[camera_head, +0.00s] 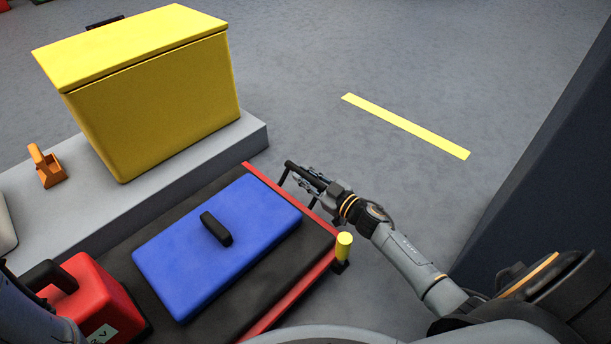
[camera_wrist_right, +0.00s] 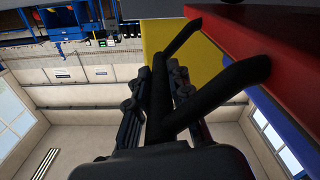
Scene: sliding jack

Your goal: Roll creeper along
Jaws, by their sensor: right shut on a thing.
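The creeper (camera_head: 318,248) is a low black-topped platform with red edges, in the lower left of the head view. A black handle (camera_head: 291,166) stands out from its right side; in the right wrist view the black handle's posts (camera_wrist_right: 243,75) run to the red edge. My right gripper (camera_head: 309,182) is shut on this handle, with fingers on both sides of its bar. A blue case (camera_head: 190,270) with a black grip lies on the creeper, and a red toolbox (camera_head: 92,295) stands at its lower left. My left gripper is not in view.
A grey platform (camera_head: 252,139) beside the creeper bears a large yellow box (camera_head: 160,110) and a small orange item (camera_head: 47,168). A short yellow post (camera_head: 344,245) stands at the creeper's near right corner. A yellow floor stripe (camera_head: 405,126) crosses open floor. A dark block (camera_head: 550,165) stands right.

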